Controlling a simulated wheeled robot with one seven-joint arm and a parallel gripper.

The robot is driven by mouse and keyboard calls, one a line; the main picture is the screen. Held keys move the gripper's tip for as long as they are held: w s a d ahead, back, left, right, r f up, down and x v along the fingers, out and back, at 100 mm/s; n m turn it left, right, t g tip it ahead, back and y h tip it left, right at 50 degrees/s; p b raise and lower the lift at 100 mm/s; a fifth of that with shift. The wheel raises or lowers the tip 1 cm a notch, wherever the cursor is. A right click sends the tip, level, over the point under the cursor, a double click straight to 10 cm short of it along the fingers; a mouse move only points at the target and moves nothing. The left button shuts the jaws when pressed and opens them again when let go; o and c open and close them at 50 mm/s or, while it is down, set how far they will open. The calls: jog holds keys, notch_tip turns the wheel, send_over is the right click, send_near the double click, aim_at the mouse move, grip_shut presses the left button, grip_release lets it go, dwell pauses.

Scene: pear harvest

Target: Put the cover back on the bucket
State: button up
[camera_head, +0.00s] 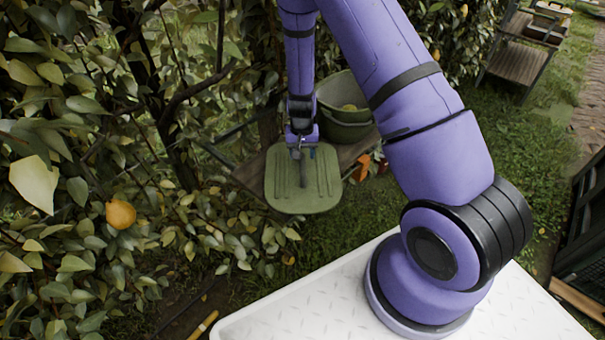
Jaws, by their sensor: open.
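The cover (303,193) is a flat green, rounded-square lid with ridges. It shows in the head view below and left of the bucket, over the wooden bench; I cannot tell whether it rests on the bench. The green bucket (347,128) stands on the bench, its top uncovered, with a yellowish fruit (349,107) showing inside. My gripper (302,158) points down at the middle of the cover, with its jaws open. The fingers overlap the cover's central part in the picture, and I cannot tell whether they touch it. My arm hides part of the bucket's rim.
The wooden bench (252,172) runs under the bucket. Orange-red items (363,167) lie just below the bucket. Leafy branches with a pear (120,213) fill the left side. A wooden rack (519,60) stands far right, a dark crate (590,235) at the right edge. Grass lies between.

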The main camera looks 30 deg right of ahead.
aim_at(302, 162)
jog(key=shift+f, duration=2.65)
grip_shut()
